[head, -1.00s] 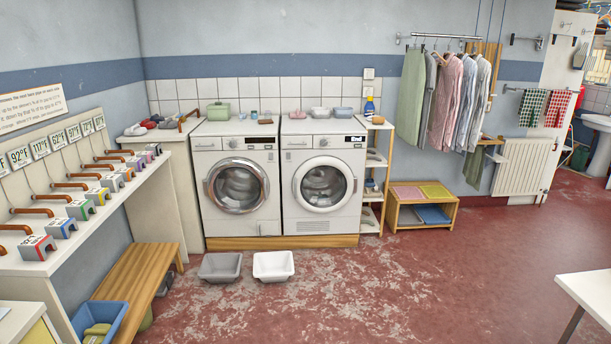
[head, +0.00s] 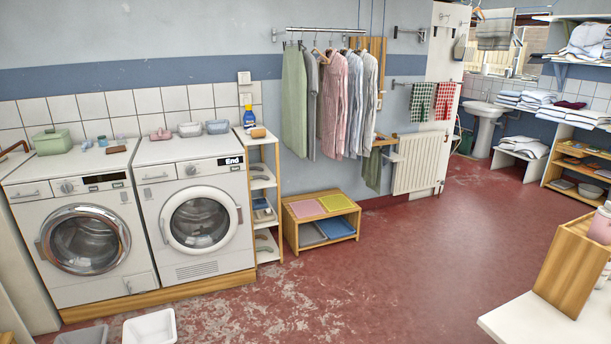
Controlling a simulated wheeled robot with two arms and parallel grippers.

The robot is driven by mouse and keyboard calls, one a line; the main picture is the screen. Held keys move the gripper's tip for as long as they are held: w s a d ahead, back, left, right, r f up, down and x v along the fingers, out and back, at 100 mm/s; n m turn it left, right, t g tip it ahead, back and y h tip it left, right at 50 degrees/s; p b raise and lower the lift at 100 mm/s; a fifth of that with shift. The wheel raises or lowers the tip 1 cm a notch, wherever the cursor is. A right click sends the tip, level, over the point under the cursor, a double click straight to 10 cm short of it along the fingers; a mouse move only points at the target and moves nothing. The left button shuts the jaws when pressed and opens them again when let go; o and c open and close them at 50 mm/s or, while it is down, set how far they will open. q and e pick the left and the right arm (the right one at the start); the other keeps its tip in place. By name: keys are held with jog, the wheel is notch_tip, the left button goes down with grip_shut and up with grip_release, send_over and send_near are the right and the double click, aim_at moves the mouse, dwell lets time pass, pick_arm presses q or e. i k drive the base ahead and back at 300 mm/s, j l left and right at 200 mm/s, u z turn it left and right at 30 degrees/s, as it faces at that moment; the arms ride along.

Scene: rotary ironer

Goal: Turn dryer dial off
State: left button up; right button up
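Two white front-loading machines stand side by side against the tiled wall. The left machine (head: 50,250) has a chrome-ringed door and a round dial (head: 66,187) beside a dark display. The right machine (head: 165,235) has a white-ringed door, a round dial (head: 190,169) and a display (head: 231,161) that reads "End". No label tells me for certain which one is the dryer. Both doors are shut. The dials' pointer positions are too small to read. Neither of my grippers is in view.
A narrow wooden shelf (head: 278,200) stands right of the machines, with a low wooden bench (head: 290,236) beside it. A white basin (head: 150,328) and a grey basin (head: 82,336) lie on the floor in front. A white table (head: 520,325) is at lower right. The middle red floor is clear.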

aim_at(190, 170)
jog(key=i+u, duration=0.15)
jog(key=i, duration=0.4)
jog(key=i+l+u, duration=0.2)
jog(key=i, duration=0.35)
jog(key=i+l+u, duration=0.15)
jog(key=i, duration=0.45)
jog(key=i+l+u, duration=0.9)
jog(key=i+l, duration=0.1)
jog(key=i, duration=0.05)
